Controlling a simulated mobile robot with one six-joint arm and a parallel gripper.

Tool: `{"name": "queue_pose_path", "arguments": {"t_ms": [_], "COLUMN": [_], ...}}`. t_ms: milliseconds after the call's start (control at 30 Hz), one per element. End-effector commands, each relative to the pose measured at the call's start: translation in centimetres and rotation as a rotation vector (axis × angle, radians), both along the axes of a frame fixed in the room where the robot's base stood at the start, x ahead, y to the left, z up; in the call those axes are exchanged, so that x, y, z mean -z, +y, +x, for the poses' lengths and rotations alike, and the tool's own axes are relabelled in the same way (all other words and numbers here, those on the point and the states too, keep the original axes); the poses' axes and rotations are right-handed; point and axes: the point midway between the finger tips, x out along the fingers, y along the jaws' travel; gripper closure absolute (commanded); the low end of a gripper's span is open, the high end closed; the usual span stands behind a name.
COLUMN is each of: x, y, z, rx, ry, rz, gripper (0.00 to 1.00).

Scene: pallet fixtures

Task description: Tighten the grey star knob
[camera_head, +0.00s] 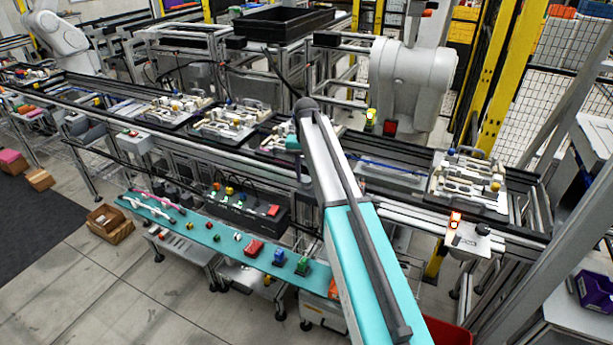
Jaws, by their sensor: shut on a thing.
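My arm reaches up from the lower right to a dark joint over the conveyor. A teal part of the arm shows just left of it. My gripper is hidden behind the arm, so its jaws cannot be seen. One pallet fixture (274,139) on the conveyor is partly covered by the arm's end. Another pallet fixture (470,181) with pale clamps and yellowish knobs stands at the right. Two more pallet fixtures (228,122) (172,110) sit to the left. I cannot make out a grey star knob on any of them; it is too small or hidden.
A teal shelf (215,232) with several coloured parts runs along the conveyor's front. A black control box (247,207) sits behind it. A white robot arm (410,75) stands behind the conveyor.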

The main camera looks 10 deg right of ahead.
Motion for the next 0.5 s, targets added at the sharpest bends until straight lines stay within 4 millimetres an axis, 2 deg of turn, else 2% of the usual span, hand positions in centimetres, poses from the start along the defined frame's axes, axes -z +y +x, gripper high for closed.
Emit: {"name": "queue_pose_path", "arguments": {"t_ms": [367,400,500], "x": [0.12,0.12,0.11], "y": [0.03,0.03,0.03], "z": [-0.26,-0.27,-0.22], "rx": [0.005,0.004,0.004], "ry": [0.008,0.008,0.007], "rz": [0.000,0.000,0.000], "gripper": [0.91,0.63,0.50]}}
